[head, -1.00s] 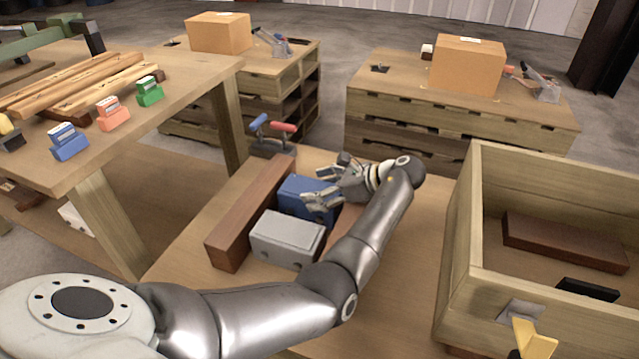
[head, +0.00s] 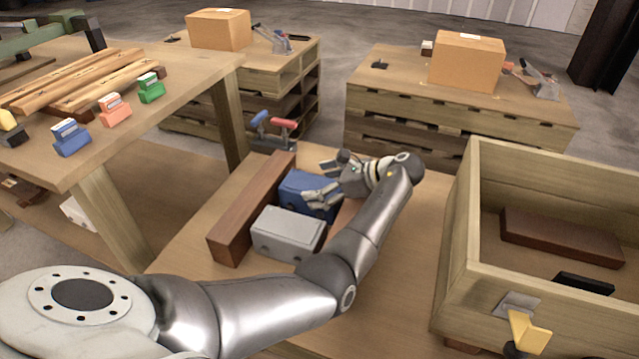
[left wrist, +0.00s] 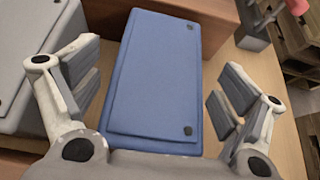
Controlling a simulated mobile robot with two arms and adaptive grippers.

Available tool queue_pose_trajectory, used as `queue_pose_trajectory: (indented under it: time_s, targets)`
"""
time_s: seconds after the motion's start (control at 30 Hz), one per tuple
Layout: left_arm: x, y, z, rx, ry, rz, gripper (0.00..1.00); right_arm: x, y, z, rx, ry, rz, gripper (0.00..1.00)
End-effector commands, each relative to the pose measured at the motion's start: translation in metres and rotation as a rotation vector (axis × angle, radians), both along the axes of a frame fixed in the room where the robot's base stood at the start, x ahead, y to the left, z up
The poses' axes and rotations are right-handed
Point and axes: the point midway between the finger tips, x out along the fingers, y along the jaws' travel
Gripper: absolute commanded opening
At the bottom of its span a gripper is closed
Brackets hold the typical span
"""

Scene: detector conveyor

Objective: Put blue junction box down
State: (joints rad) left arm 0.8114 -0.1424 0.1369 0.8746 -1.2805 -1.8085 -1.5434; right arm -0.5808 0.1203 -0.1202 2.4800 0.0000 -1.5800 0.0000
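The blue junction box (head: 299,187) rests on the wooden table between a brown wooden block (head: 250,208) and my left gripper (head: 325,180). It lies just behind a grey junction box (head: 288,233). In the left wrist view the blue box (left wrist: 155,75) lies flat, lid facing the camera. My left gripper (left wrist: 163,88) is open, with one finger on each side of the box and a visible gap on both sides. The grey box (left wrist: 30,50) shows at the left edge there. My right gripper is not in view.
A wooden crate (head: 456,245) with a brown block (head: 560,238) inside stands at the right. A clamp-like tool with blue and red handles (head: 272,127) is behind the brown block. A workbench (head: 195,90) with small coloured stamps is at the left.

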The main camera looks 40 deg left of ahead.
Motion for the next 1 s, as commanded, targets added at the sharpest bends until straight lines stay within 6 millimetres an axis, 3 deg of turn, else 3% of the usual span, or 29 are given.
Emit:
queue_pose_trajectory:
  time_s: [0.03, 0.33, 0.5, 0.8, 1.0]
  targets:
    - [-0.006, -0.003, -0.015, -0.014, 0.026, 0.0, 0.97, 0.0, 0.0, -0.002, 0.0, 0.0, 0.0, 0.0]
    - [-0.006, -0.003, -0.014, -0.016, 0.026, 0.001, 0.97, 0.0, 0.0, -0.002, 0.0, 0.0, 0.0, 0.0]
    - [-0.006, -0.004, -0.003, -0.016, 0.024, 0.002, 0.97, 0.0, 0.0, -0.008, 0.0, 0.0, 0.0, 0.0]
    - [0.008, -0.051, 0.031, -0.01, 0.021, -0.003, 0.97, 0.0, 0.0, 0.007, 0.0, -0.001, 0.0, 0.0]
    - [0.012, -0.065, 0.039, -0.006, 0.018, 0.0, 0.97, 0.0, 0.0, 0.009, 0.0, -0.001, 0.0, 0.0]
